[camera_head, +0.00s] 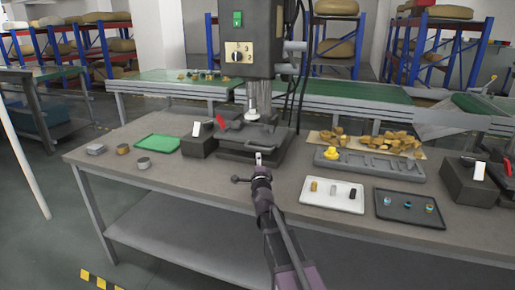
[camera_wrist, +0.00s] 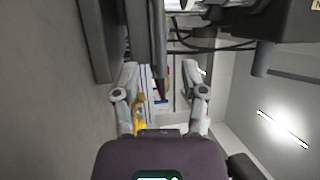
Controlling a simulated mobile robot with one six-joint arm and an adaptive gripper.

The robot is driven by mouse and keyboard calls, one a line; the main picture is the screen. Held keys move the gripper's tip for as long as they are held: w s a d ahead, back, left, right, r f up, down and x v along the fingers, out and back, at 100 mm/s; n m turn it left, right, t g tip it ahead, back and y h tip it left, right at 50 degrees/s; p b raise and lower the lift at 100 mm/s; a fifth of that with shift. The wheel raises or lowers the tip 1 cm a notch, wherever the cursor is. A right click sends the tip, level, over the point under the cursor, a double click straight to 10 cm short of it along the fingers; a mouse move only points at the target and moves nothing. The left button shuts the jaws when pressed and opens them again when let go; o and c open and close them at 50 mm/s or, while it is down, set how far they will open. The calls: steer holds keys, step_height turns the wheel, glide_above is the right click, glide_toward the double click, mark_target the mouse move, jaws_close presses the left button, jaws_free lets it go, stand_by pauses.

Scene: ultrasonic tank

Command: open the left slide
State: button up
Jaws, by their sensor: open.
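A grey slide (camera_head: 240,151) with a bar handle along its front sits under the press head on the table, left of centre. I cannot tell for certain whether it is the left slide. My gripper (camera_head: 258,160) is just in front of it, partly lost against the grey surfaces. In the wrist view my gripper (camera_wrist: 161,78) has its two fingers wide apart, with nothing gripped. A long dark bar (camera_wrist: 157,45) runs from the top into the space between the fingers; whether it touches them cannot be told.
A dark block (camera_head: 198,147) with a red lever stands left of the slide. A green tray (camera_head: 158,143) and small cups lie further left. A white tray (camera_head: 333,206), a black tray (camera_head: 408,221) and a grey rack (camera_head: 370,166) lie to the right. The press (camera_head: 245,55) rises above.

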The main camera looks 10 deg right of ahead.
mark_target(257, 148)
steer(key=p+x, duration=0.1)
steer(key=x, duration=0.7)
steer(key=shift+w, duration=0.35)
jaws_close()
